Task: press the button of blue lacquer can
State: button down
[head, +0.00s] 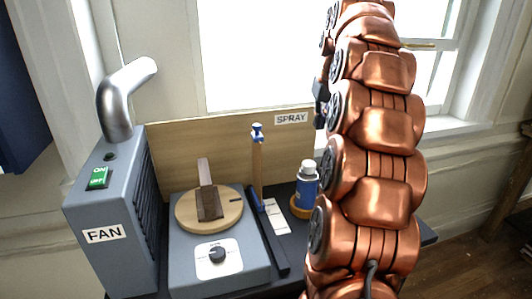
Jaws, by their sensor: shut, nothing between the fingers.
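The blue lacquer can (306,189) stands upright in the head view, just left of my copper arm. It has a pale band or collar and a white top (309,166), where its button is too small to make out. Its foot sits in a round wooden holder (299,208) on the dark console top. My arm rises close to the right of the can and covers the area beyond it. My gripper cannot be made out in this view, so its place relative to the can does not show.
A grey fan box (110,215) with a green switch and bent metal pipe stands at left. A grey turntable unit (219,254) carries a round wooden disc with a brown upright piece. A wooden post (257,172) with blue fittings stands between turntable and can. A wooden backboard (225,150) carries a SPRAY label.

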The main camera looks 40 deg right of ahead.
jog(key=shift+w, duration=0.1)
dwell(0.6)
jog(key=shift+r+b, duration=0.55)
jog(key=shift+b, duration=0.45)
jog(key=shift+r, duration=0.15)
jog(key=b, duration=0.1)
send_over(309, 162)
jog(key=s, duration=0.1)
jog(key=shift+a+f, duration=0.1)
jog(key=shift+f, duration=4.85)
jog(key=shift+f+p, duration=0.3)
jog(key=shift+f, duration=1.6)
